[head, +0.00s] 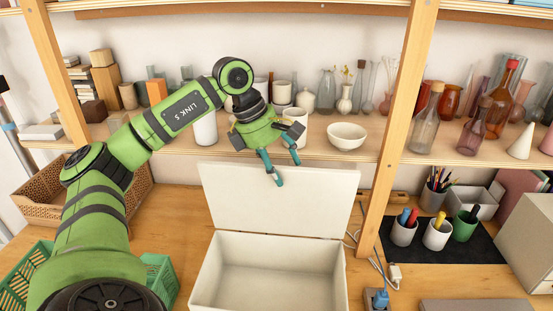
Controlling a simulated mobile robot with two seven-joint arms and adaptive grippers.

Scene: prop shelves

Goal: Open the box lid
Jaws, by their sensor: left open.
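A white box (266,264) stands on the wooden table in the lower middle of the head view. Its lid (275,205) is raised at the back edge and stands up, leaning a little back, so the empty inside shows. My left gripper (285,172) is open and empty, with teal fingertips pointing down at the upper edge of the lid. Its fingertips overlap the lid's top in the picture; I cannot tell whether they touch it. My right gripper is not in view.
Shelves behind hold bottles, vases and a white bowl (346,136). A wooden post (394,130) rises right of the lid. Pen cups stand on a dark mat (455,258) at right. A wicker basket (124,200) and green crates (160,278) lie left, partly behind my left arm.

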